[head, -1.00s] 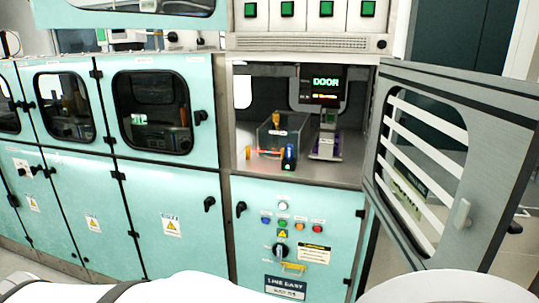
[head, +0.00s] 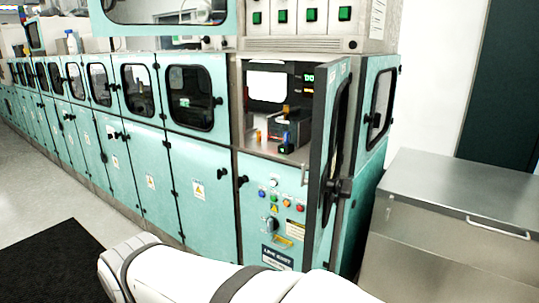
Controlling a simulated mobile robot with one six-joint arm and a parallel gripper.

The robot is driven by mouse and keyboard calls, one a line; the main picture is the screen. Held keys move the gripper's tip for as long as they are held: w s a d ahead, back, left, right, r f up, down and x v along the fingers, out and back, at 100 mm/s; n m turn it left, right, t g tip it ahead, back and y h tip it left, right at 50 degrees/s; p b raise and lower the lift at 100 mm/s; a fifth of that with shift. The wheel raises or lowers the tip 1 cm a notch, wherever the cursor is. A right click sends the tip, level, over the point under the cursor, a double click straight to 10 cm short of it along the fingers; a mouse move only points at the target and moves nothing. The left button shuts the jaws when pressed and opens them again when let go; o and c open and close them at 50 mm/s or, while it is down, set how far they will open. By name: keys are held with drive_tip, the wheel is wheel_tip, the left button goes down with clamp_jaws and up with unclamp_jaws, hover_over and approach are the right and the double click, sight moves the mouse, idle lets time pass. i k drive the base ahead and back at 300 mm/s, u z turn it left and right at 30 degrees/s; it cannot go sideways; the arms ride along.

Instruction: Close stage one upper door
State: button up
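The stage one upper door (head: 323,165) is the windowed door on the right end of the teal machine. It stands open, swung partway and seen nearly edge-on, with a dark handle on its outer face. Behind it the upper bay (head: 262,140) shows a display, a bright white panel and small parts inside; the door hides the bay's right side. My white arm crosses the bottom of the head view. My gripper is not visible.
A steel cabinet with a handle (head: 455,205) stands right of the machine, close to the door. A control panel with coloured buttons (head: 285,205) is below the bay. Closed teal doors run off to the left. A black mat (head: 55,262) lies on open floor.

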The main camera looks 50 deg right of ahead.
sight(328, 91)
drive_tip(key=k, duration=1.2)
drive_tip(key=z, duration=1.3)
drive_tip(key=i, duration=1)
drive_tip(key=u, duration=0.05)
drive_tip(key=k, duration=0.7)
drive_tip(key=z, duration=0.35)
